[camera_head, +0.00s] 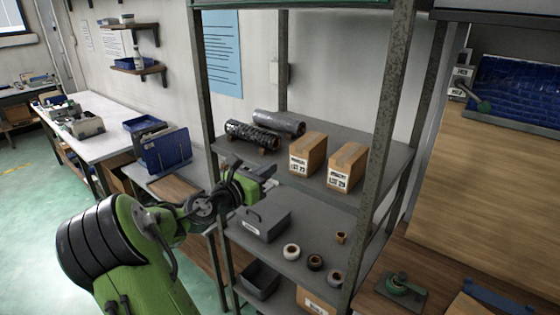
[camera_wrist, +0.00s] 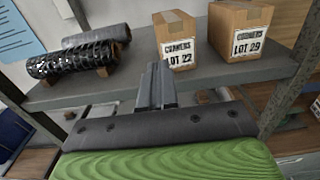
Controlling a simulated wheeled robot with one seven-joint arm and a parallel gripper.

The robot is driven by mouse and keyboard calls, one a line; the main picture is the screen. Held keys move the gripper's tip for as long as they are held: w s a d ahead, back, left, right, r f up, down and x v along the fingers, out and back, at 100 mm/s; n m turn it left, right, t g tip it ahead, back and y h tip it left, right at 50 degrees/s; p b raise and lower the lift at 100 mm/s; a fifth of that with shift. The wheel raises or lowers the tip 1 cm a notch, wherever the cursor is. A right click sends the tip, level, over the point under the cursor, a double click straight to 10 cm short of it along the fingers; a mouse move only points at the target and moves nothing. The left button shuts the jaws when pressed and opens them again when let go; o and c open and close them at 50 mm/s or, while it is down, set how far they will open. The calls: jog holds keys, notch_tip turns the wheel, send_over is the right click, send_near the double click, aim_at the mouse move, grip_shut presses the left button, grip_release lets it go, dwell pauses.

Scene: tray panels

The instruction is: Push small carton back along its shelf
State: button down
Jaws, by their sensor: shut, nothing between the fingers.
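Two brown cartons stand upright side by side on the grey upper shelf. The left carton (camera_head: 308,155) reads "LOT 22" in the wrist view (camera_wrist: 176,40). The right carton (camera_head: 346,167) reads "LOT 29" in the wrist view (camera_wrist: 240,30) and looks larger there. My gripper (camera_head: 271,184) is shut and empty, in front of the shelf and left of the cartons. In the wrist view its closed fingers (camera_wrist: 157,78) point at the shelf front, below and left of the LOT 22 carton, apart from it.
Two dark rolls (camera_head: 252,136) lie at the left of the upper shelf (camera_head: 275,168). A rusty front post (camera_head: 381,150) stands right of the cartons. Shelf room shows behind the cartons.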

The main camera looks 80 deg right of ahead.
aim_at(290, 156)
jog(key=x, duration=0.6)
jog(key=shift+s, duration=0.2)
jog(key=shift+d+r, duration=0.1)
